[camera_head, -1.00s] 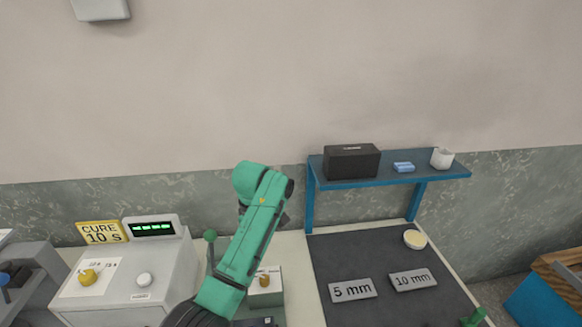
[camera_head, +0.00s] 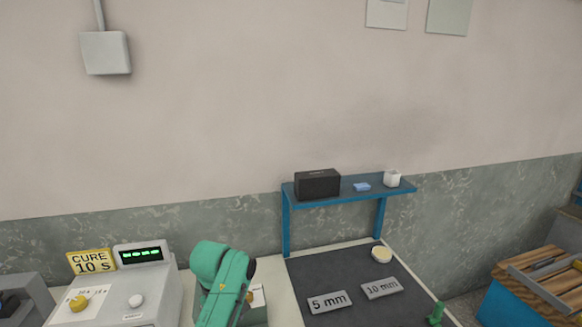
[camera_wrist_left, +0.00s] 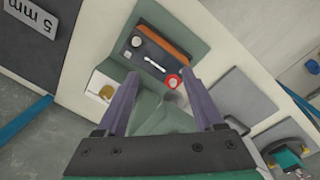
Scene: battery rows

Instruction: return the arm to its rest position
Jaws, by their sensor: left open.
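My left arm shows in the head view as a green link (camera_head: 222,280) rising from the bottom edge, in front of the bench. In the head view its gripper is hidden. In the left wrist view my left gripper (camera_wrist_left: 155,95) is open, its two purple fingers apart with nothing held between them. Beyond the fingers is a grey-green device (camera_wrist_left: 160,55) with an orange bar, a white stick-like part and a red-ringed button. My right gripper does not show.
A control box (camera_head: 140,290) with a "CURE 10 s" sign (camera_head: 91,261) stands left of my arm. Right of it a dark mat (camera_head: 330,270) holds the "5 mm" plate (camera_head: 329,302) and "10 mm" plate (camera_head: 382,288). A blue shelf (camera_head: 345,190) stands behind. A wooden tray (camera_head: 540,280) is at far right.

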